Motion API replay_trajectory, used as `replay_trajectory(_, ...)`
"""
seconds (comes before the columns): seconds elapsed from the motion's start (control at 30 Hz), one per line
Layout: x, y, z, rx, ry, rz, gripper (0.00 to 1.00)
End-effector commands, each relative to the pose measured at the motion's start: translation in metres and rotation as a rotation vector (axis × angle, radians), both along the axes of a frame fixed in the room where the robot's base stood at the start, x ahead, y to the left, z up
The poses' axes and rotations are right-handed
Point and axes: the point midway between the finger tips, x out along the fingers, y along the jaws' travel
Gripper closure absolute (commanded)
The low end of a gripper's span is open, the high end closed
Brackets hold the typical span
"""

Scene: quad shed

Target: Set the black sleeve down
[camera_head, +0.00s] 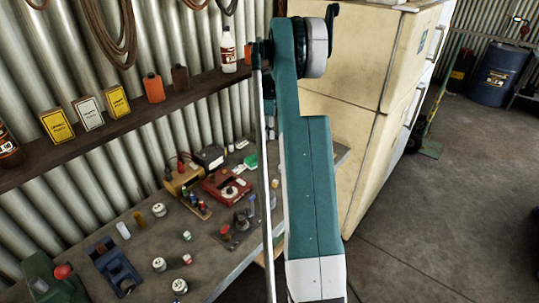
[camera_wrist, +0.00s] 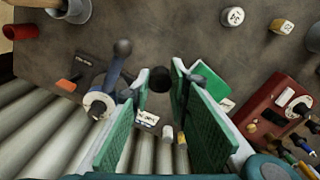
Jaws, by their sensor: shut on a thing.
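The black sleeve (camera_wrist: 160,79) is a small dark round shape between the fingertips of my gripper (camera_wrist: 161,84) in the wrist view. The two green-padded fingers are shut on it, one on each side. It appears to be above the grey workbench top (camera_wrist: 150,30); whether it touches anything below I cannot tell. In the head view my teal arm crosses the middle of the picture, and I cannot make out the gripper or the sleeve there.
The bench (camera_head: 222,262) holds a red meter box (camera_head: 226,186), a blue tool (camera_head: 113,267) and several small white-topped pieces. In the wrist view a green block (camera_wrist: 209,80) lies just right of the fingers. A shelf (camera_head: 60,157) runs along the corrugated wall.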

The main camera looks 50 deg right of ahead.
Motion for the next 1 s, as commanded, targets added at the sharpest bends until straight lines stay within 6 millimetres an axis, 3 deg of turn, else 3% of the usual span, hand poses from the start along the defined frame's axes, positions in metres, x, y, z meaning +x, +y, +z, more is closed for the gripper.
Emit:
replay_trajectory(0.37,0.0,0.0,-0.004,0.0,0.0,0.0,0.89)
replay_trajectory(0.8,0.0,0.0,-0.055,0.0,0.0,0.0,0.89)
replay_trajectory(1.0,0.0,0.0,-0.063,0.0,0.0,0.0,0.89)
